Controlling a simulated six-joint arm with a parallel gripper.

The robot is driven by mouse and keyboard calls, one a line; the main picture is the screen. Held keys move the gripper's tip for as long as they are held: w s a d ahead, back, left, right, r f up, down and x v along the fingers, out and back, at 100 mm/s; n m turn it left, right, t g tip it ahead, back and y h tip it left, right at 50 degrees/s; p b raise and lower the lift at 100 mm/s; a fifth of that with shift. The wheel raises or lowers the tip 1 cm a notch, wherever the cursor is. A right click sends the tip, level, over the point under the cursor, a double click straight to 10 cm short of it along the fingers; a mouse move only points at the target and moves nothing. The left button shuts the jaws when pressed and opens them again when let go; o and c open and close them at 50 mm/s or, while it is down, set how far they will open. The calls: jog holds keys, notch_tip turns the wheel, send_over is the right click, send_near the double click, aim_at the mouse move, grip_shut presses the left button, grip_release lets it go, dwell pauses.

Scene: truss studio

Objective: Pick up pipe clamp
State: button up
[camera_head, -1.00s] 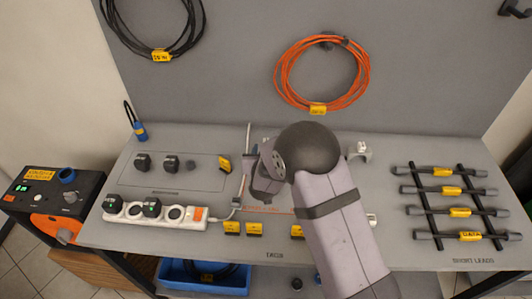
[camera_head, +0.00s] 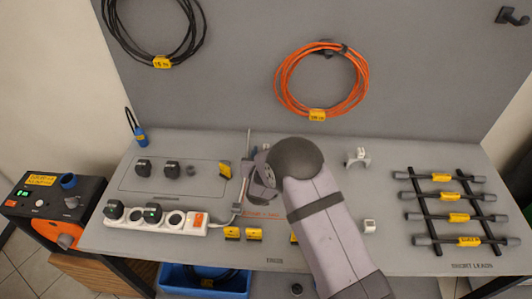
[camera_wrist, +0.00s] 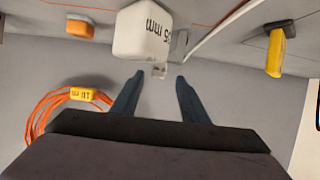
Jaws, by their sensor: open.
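In the wrist view, my gripper (camera_wrist: 158,78) is open, with two dark blue fingers apart and nothing between them. A white block marked "35 mm" (camera_wrist: 143,34) is just beyond the fingertips, with a small pale piece (camera_wrist: 159,71) at its lower edge near the gap. I cannot tell whether this block is the pipe clamp. In the head view, a pale saddle-shaped piece that looks like a pipe clamp (camera_head: 357,158) stands on the table right of my arm. My gripper (camera_head: 254,197) is low over the middle of the table there, its fingers largely hidden by my arm.
A white power strip (camera_head: 157,217) and yellow-labelled pieces (camera_head: 232,232) lie left of my arm. A small white block (camera_head: 369,226) is right of it. Short leads (camera_head: 447,196) lie across black bars at the right. An orange cable coil (camera_head: 322,80) hangs on the back panel.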

jog(key=x, duration=0.1)
jog(key=p+x, duration=0.1)
jog(key=shift+w+d+p, duration=0.2)
jog(key=shift+w+p, duration=0.1)
jog(key=shift+w, duration=0.1)
jog(key=shift+x, duration=0.85)
grip_shut()
